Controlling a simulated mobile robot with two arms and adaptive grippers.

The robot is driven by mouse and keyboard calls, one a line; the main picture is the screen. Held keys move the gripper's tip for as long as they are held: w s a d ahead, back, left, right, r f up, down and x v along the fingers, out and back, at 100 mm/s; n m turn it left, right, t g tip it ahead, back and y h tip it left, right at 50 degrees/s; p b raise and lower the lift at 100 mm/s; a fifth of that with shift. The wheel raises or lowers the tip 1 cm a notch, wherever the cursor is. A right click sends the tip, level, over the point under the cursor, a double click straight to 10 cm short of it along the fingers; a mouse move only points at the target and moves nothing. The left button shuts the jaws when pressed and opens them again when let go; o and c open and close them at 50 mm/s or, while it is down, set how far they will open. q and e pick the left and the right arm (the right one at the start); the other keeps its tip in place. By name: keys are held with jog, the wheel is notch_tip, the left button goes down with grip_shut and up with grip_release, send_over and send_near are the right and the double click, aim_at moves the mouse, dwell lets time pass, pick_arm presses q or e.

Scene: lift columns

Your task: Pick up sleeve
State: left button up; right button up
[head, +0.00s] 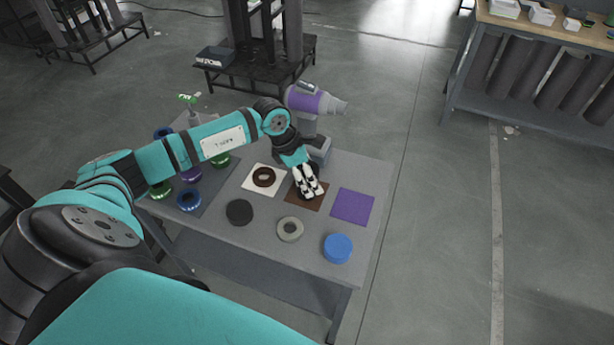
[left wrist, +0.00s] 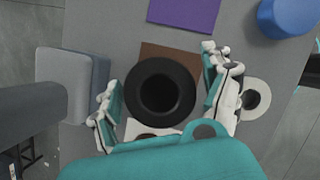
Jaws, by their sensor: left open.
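A black round sleeve (left wrist: 160,113) with a dark central opening stands on a brown square mat (left wrist: 153,50) in the left wrist view. In the head view the brown mat (head: 294,200) lies on the grey table, and my gripper mostly hides the sleeve. My left gripper (head: 311,192) is open above that mat. In the left wrist view its fingers (left wrist: 165,92) are spread on either side of the sleeve, with a gap on each side. How high the fingertips are is hard to tell. My right gripper is not in view.
Near the gripper are a dark ring on a white mat (head: 252,188), a black disc (head: 239,212), a beige ring (head: 281,230), a blue disc (head: 337,247) and a bare purple mat (head: 352,206). A purple tool (head: 308,101) on a grey stand rises behind. Coloured rings lie left.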

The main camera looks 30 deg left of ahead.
pick_arm(q)
jog(key=shift+x, duration=1.2)
jog(key=shift+w+r, duration=0.1)
grip_shut()
